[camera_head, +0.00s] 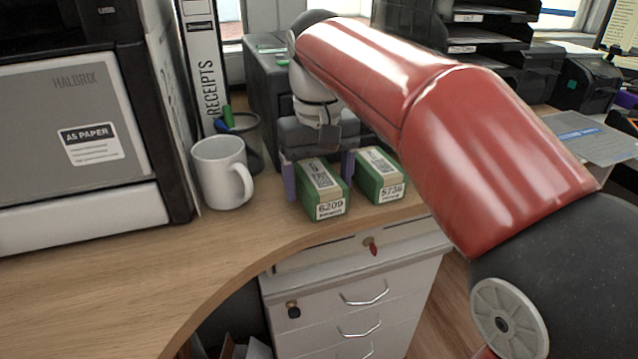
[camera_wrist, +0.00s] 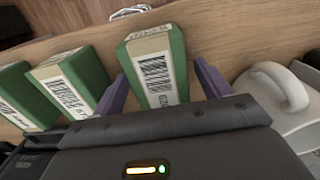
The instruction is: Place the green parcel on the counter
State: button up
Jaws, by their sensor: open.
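A green parcel (camera_head: 328,201) with a white label reading 6209 stands on the wooden counter (camera_head: 120,285) near its curved edge. A second green parcel (camera_head: 386,184), labelled 5736, stands to its right. The wrist view shows the 6209 parcel (camera_wrist: 158,72), the second parcel (camera_wrist: 72,82) and a third green parcel (camera_wrist: 22,95) at the far left. In the head view my arm hides the third one. My gripper (camera_head: 318,173) is open, with its purple fingers on either side of the 6209 parcel. Small gaps seem to show between fingers and parcel, though contact is hard to judge.
A white mug (camera_head: 222,174) stands close left of the gripper, with a pen cup (camera_head: 247,142) behind it. A printer (camera_head: 75,140) and a receipts binder (camera_head: 203,70) fill the left. White drawers (camera_head: 350,285) are below the edge. The front left counter is clear.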

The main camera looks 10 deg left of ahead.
aim_at(317, 176)
notch_tip(317, 176, up, 7)
jog(key=shift+s+a+r+p, duration=0.1)
jog(key=shift+s+a+p, duration=0.05)
jog(key=shift+p, duration=0.7)
